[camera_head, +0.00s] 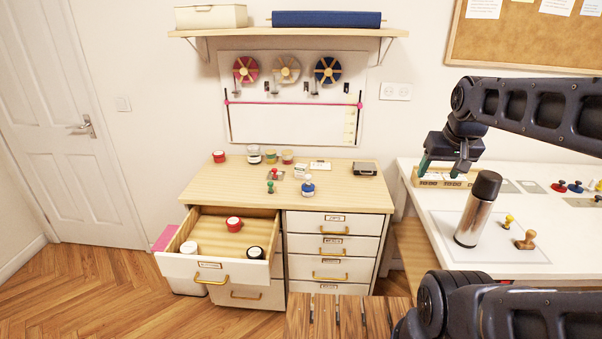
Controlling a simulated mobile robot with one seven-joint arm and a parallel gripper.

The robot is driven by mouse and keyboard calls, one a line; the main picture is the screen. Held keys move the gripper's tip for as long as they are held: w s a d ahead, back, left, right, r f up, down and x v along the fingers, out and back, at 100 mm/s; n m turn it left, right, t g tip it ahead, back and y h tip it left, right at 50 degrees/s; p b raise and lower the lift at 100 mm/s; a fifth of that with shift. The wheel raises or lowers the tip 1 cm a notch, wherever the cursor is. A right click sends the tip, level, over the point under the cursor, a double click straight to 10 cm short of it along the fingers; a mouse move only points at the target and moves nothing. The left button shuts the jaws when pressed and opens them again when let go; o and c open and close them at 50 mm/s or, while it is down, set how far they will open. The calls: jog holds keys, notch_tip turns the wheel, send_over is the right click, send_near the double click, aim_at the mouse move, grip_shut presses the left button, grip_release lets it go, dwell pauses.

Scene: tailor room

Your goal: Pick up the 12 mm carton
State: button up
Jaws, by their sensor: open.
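My gripper (443,168) is open, pointing down over a small wooden rack (416,182) at the back left of the white table. Its two fingertips are apart, close to the rack. Small pale pieces with dark print (443,181) show along the rack's front, partly hidden by the gripper. The print is too small to read, so I cannot tell which is the 12 mm carton. I cannot tell whether the fingers touch anything.
A dark-capped metal bottle (470,222) stands on the white table (433,208) in front of the rack. Stamps (525,240) stand to its right. A wooden dresser (330,184) with an open drawer (183,265) is at left, a gap between it and the table.

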jog(key=shift+w, duration=0.1)
jog(key=w+a+r+n+g, duration=0.1)
jog(key=w+a+r+n, duration=0.15)
jog(key=w, duration=0.55)
jog(key=w+a+r+n, duration=0.1)
jog(key=w+a+r, duration=0.15)
jog(key=w, duration=0.45)
jog(key=n+g, duration=0.4)
jog(key=n, duration=0.7)
send_over(301, 165)
jog(key=f, duration=2.7)
jog(key=shift+s+d, duration=0.25)
jog(key=shift+s, duration=0.15)
jog(key=shift+w+a+f, duration=0.1)
jog(key=shift+w+f, duration=0.05)
jog(key=shift+f, duration=2.6)
jog(key=shift+w+a+f, duration=0.1)
jog(key=shift+f, duration=2.65)
jog(key=shift+c, duration=0.4)
jog(key=c, duration=1)
